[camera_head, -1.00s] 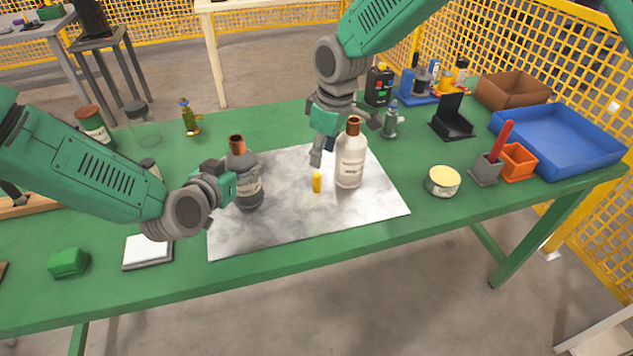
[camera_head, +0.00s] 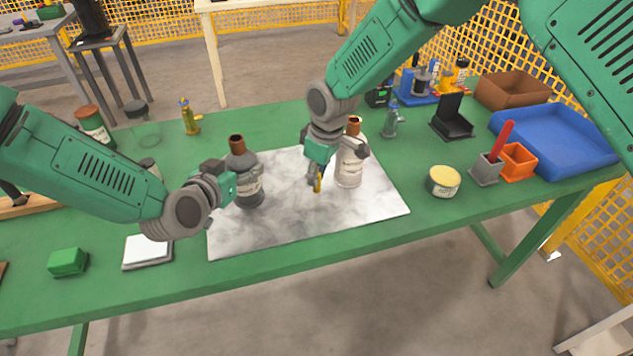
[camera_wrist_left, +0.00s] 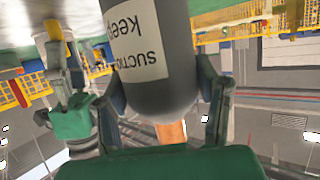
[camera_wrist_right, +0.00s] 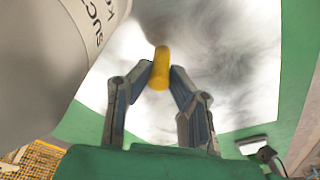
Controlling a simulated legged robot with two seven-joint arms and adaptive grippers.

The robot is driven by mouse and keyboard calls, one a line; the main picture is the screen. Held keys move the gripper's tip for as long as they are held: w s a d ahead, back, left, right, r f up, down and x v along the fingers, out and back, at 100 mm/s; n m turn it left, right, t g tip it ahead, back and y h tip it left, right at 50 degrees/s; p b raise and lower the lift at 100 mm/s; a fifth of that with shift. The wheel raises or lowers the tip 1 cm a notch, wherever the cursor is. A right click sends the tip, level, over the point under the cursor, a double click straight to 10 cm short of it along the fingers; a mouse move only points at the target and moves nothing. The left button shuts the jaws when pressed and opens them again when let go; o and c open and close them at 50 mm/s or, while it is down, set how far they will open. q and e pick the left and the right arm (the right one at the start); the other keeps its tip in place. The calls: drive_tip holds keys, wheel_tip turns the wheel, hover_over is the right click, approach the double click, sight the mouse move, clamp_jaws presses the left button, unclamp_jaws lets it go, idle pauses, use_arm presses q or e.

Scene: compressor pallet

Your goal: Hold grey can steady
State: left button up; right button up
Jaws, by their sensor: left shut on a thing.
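The grey can (camera_head: 248,190), a dark grey bottle shape with a brown neck and a white label, stands upright on the marbled sheet (camera_head: 285,228). My left gripper (camera_head: 230,182) is shut on its side. In the left wrist view the grey can (camera_wrist_left: 158,60) sits between both fingers, its label partly readable. My right gripper (camera_head: 314,182) points down at a small yellow cylinder (camera_head: 318,185). In the right wrist view its fingertips lie on either side of the yellow cylinder (camera_wrist_right: 158,70); contact is unclear.
A white can (camera_head: 349,168) with a brown neck stands close beside my right gripper. A round tin (camera_head: 443,181), an orange bin (camera_head: 517,163) and a blue tray (camera_head: 560,140) are at the right. A green block (camera_head: 68,262) and a white pad (camera_head: 147,251) lie at front left.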

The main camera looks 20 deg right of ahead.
clamp_jaws()
wheel_tip(320, 180, up, 10)
drive_tip(key=shift+f, duration=0.1)
use_arm(q)
drive_tip(key=shift+a, duration=0.1)
use_arm(e)
drive_tip(key=w+a+r+n, duration=0.3)
drive_tip(key=a+r, duration=1.1)
drive_tip(key=a, duration=0.1)
drive_tip(key=f, duration=1)
drive_tip(key=shift+s+a, duration=0.2)
drive_tip(key=shift+a, duration=0.2)
